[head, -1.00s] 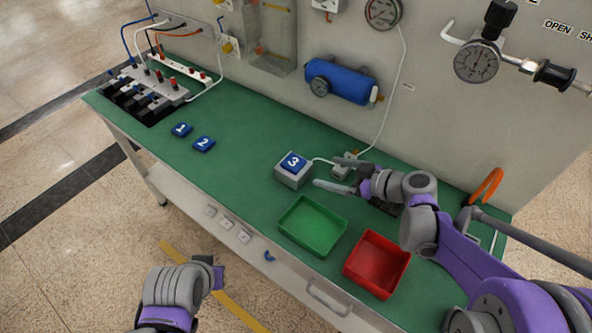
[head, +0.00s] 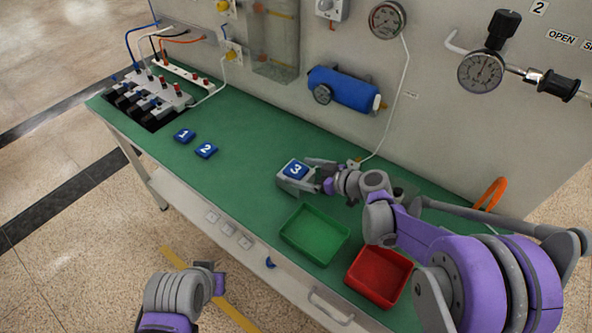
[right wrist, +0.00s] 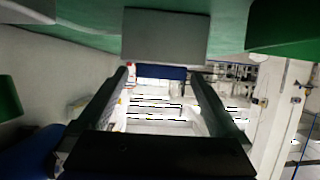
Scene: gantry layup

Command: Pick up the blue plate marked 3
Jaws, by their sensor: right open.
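The blue plate marked 3 (head: 295,168) lies on a grey block on the green bench. My right gripper (head: 301,174) is open at the block, its fingers reaching in from the right, one on each side of the plate. In the right wrist view the plate's blue edge (right wrist: 161,72) shows between the open fingertips (right wrist: 163,78), against the grey block (right wrist: 165,36). I cannot tell whether a finger touches it. My left gripper (head: 216,281) is in front of the bench, away from the plates, and its jaws are not clear.
Blue plates marked 1 (head: 184,135) and 2 (head: 206,150) lie to the left on the bench. A green tray (head: 314,235) and a red tray (head: 379,276) stand near the front edge. A blue cylinder (head: 343,88) and gauges are on the back panel.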

